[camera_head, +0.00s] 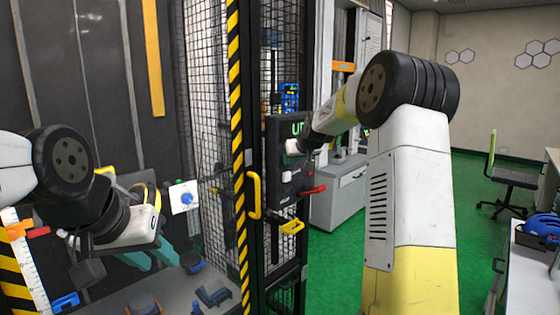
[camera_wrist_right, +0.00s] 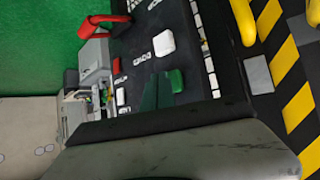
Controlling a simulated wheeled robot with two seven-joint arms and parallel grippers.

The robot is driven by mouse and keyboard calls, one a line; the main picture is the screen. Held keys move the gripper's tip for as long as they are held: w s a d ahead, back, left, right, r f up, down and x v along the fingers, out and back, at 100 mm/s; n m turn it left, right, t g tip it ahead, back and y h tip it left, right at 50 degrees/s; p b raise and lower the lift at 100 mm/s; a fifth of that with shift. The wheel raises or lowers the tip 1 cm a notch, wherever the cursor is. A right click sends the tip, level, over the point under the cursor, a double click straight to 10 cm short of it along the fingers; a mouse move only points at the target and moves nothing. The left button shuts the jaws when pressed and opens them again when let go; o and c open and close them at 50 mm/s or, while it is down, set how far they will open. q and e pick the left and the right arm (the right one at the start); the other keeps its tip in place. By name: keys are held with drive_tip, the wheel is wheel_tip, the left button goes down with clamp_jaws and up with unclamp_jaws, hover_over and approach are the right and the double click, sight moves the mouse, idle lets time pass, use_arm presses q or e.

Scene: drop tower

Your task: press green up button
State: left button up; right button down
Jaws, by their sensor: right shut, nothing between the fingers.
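The dark control panel (camera_head: 273,160) shows a lit green "UP" label at its top, partly covered by my right arm. The green button (camera_wrist_right: 175,80) shows in the right wrist view beside a white button (camera_wrist_right: 163,42); in the head view my right gripper hides it. My right gripper (camera_head: 298,147) is shut and empty, close in front of the panel's upper part. I cannot tell whether it touches the button. A dark green piece beside the button is unclear. My left gripper (camera_head: 152,257) has teal fingers spread apart, empty, low at the left.
A grey cabinet (camera_head: 339,196) stands behind.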

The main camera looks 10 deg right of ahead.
drive_tip(key=shift+s+d, duration=0.25)
drive_tip(key=shift+s, duration=0.15)
drive_tip(key=shift+d, duration=0.1)
drive_tip(key=s+d, duration=0.1)
drive_tip(key=s, duration=0.1)
drive_tip(key=s+d, duration=0.2)
idle(0.4)
drive_tip(key=s+a+r+g, duration=0.1)
drive_tip(key=s+a+r, duration=0.1)
drive_tip(key=s, duration=0.3)
drive_tip(key=s+a+r, duration=0.1)
drive_tip(key=s+a, duration=0.2)
drive_tip(key=s, duration=0.2)
drive_tip(key=s+a+f+g, duration=0.1)
drive_tip(key=s+a+f, duration=0.1)
drive_tip(key=s, duration=1.4)
drive_tip(key=s+a+f+m+g, duration=0.1)
drive_tip(key=s+f+g, duration=0.1)
drive_tip(key=s, duration=1.4)
drive_tip(key=shift+a+f+g+y, duration=0.3)
drive_tip(key=shift+a+f+y, duration=0.1)
drive_tip(key=shift+f, duration=0.2)
